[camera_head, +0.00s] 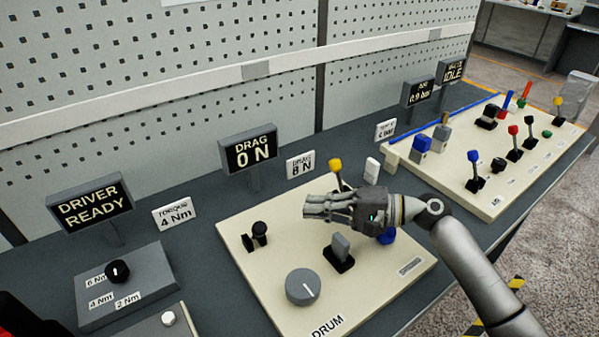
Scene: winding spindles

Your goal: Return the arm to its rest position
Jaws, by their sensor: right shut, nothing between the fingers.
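My right gripper (322,205) is shut and empty. Its arm comes in from the lower right, and the gripper hangs over the middle of the cream DRUM panel (262,283). A yellow-tipped lever (335,165) shows just behind it. A grey switch (340,246) on a black base stands just below it in the picture. A blue knob (387,235) is partly hidden by the gripper and wrist. I cannot tell whether the gripper touches any control. My left gripper is not in view.
A grey dial (302,287) and a black knob (259,230) are on the DRUM panel. A second cream panel (425,173) with several coloured levers lies to the right. The DRAG display (250,151) reads 0 N, and the DRIVER display (90,205) reads READY. Bare dark bench (215,290) separates the panels.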

